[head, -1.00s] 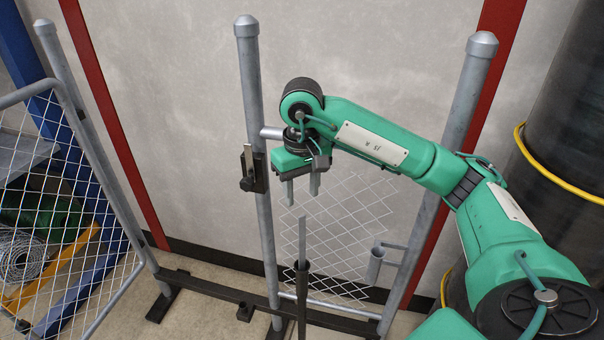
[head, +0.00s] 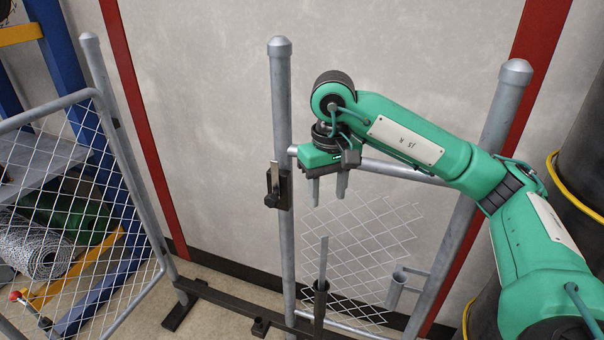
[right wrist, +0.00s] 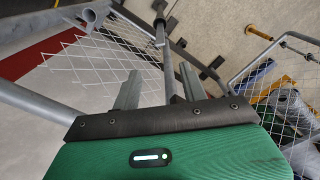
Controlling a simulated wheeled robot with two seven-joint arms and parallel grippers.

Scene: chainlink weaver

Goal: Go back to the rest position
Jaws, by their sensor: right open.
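My right gripper (head: 328,187) hangs in the head view in front of the frame's horizontal top rail, just right of the middle grey post (head: 281,120). Its two fingers point down, apart, with nothing between them. In the right wrist view the fingers (right wrist: 150,92) also stand apart and empty. A small chain-link mesh piece (head: 360,245) hangs in the frame below the gripper. A dark upright holder with a flat metal strip (head: 322,265) stands in front of it. My left gripper is not in view.
A chain-link gate panel (head: 80,190) stands at left, with mesh rolls (head: 40,245) and a blue rack behind it. A latch (head: 278,187) sits on the middle post. A right post (head: 490,140) and a dark cylinder with a yellow hose (head: 580,190) are near my right arm.

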